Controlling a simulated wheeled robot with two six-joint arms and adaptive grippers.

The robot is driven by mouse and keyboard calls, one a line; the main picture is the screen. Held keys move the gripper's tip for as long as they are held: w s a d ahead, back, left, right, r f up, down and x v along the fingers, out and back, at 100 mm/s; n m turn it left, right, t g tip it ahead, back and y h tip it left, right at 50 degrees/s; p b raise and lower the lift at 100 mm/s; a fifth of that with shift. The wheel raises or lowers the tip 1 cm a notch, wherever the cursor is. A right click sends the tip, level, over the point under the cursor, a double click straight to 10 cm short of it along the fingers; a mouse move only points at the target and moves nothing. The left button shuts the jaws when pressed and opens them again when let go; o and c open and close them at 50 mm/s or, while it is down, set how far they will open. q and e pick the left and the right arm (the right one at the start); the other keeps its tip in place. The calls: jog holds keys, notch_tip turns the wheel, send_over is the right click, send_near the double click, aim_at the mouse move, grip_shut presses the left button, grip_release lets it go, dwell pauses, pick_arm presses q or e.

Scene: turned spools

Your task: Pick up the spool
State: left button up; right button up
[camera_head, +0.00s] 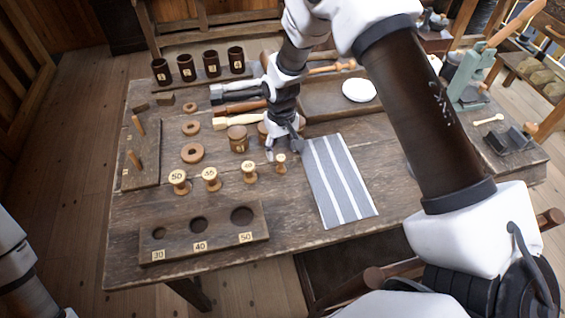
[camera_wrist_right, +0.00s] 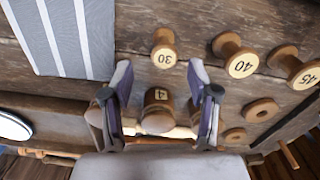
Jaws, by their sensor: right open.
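Several turned wooden spools stand in a row on the table. The smallest, marked 30 (camera_head: 281,160), is at the right end; beside it are the 40 spool (camera_head: 249,173), another spool (camera_head: 211,180) and the 50 spool (camera_head: 178,182). My right gripper (camera_head: 284,152) is open and points down just behind the 30 spool. In the right wrist view, the 30 spool (camera_wrist_right: 163,50) shows just beyond the open fingertips (camera_wrist_right: 160,72), roughly centred between them. The 40 spool (camera_wrist_right: 235,58) and 45 spool (camera_wrist_right: 296,70) are to the right. My left gripper is out of view.
A striped cloth (camera_head: 340,180) lies to the right. Wooden jars (camera_head: 238,140), rings (camera_head: 192,153), tools (camera_head: 238,107) and dark cups (camera_head: 211,65) stand farther back.

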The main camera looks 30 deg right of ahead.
aim_at(280, 157)
jog(key=f, duration=0.3)
jog(key=shift+s+a+f+p, duration=0.2)
jog(key=shift+s+a+p, duration=0.1)
jog(key=shift+a, duration=0.05)
jog(key=shift+w+d+f, duration=0.1)
jog(key=shift+d+f, duration=0.05)
jog(key=shift+f, duration=0.05)
jog(key=shift+r, duration=0.1)
jog(key=c, duration=0.9)
jog(key=shift+c, duration=0.2)
